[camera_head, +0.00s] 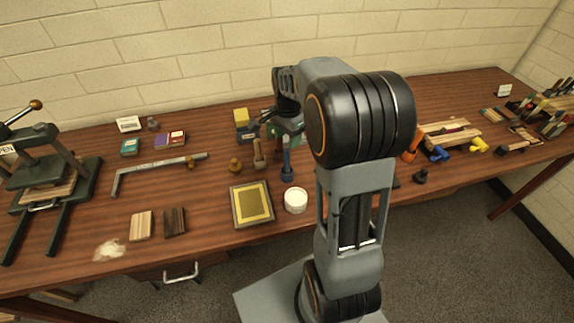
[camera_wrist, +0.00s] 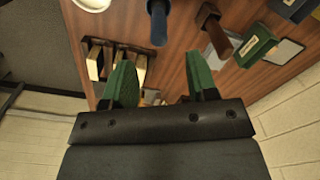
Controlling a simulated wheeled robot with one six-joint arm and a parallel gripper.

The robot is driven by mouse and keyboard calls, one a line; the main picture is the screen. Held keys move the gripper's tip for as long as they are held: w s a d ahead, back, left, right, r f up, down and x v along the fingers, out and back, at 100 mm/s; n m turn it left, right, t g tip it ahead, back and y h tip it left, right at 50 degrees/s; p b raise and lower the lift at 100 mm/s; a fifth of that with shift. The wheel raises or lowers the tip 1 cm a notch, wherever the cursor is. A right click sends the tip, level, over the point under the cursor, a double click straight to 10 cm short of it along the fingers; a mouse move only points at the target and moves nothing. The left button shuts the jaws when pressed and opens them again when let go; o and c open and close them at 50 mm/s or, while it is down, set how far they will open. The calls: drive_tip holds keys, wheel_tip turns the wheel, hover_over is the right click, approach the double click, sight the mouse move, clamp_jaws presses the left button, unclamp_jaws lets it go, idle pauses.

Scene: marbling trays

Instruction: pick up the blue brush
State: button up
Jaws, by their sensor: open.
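The blue brush (camera_head: 287,163) stands upright on the wooden table, just behind the white pot (camera_head: 295,200). In the wrist view the blue brush (camera_wrist: 158,22) shows at the top centre, cut off by the frame edge. My gripper (camera_wrist: 162,78) is open, its green fingers apart, and the brush lies beyond the fingertips in line with the gap between them. It is not touching the brush. In the head view my arm hides most of the gripper.
A brown-handled tool (camera_head: 259,155) stands close left of the brush; it also shows in the wrist view (camera_wrist: 215,35). A framed yellow panel (camera_head: 236,206) lies in front. A rack of wooden pieces (camera_wrist: 96,62) is near the left finger.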

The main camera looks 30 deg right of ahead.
sight(287, 156)
drive_tip(key=shift+f+p, duration=0.8)
drive_tip(key=shift+f, duration=3.7)
drive_tip(key=shift+c, duration=0.3)
clamp_jaws()
drive_tip(key=shift+r, duration=0.1)
